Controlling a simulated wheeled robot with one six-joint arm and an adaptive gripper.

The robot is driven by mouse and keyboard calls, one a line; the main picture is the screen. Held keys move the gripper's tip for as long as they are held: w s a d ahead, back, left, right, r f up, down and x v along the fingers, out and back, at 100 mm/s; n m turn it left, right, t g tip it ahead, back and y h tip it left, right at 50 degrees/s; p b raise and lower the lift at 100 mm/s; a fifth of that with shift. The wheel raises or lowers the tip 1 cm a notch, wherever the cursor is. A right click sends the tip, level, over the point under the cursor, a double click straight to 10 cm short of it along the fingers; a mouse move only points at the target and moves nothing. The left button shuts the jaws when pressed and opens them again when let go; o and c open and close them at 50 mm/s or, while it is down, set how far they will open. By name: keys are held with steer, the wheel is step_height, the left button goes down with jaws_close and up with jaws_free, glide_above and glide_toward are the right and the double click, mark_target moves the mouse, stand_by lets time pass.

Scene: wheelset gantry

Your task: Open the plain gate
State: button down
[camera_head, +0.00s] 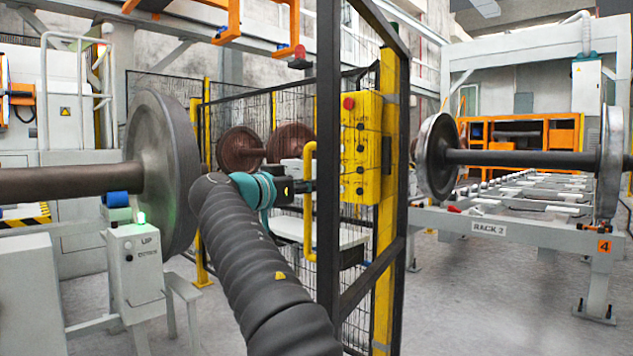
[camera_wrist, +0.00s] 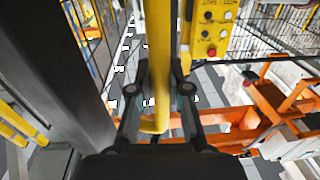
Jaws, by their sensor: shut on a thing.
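The gate (camera_head: 328,110) has a dark frame with wire mesh and stands in the middle of the head view. Its yellow bar handle (camera_head: 310,225) is on the near upright; in the wrist view the handle (camera_wrist: 159,45) runs down between my fingers. My gripper (camera_head: 303,187) is shut around the handle; in the wrist view both fingers (camera_wrist: 158,90) flank it. The dark gate upright also shows at the left of the wrist view (camera_wrist: 60,70). I cannot tell how far the gate stands from its frame.
A yellow control box (camera_head: 361,145) with a red button is on a yellow post behind the gate. A wheelset (camera_head: 165,165) stands left, beside a grey pedestal (camera_head: 135,265). Another wheelset (camera_head: 525,158) rests on rack 2 (camera_head: 505,232) at right. Floor between gate and rack is clear.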

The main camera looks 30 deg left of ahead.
steer(key=shift+a, duration=0.15)
steer(key=c, duration=1.1)
jaws_free()
steer(key=shift+a+f, duration=0.1)
steer(key=v, duration=1.2)
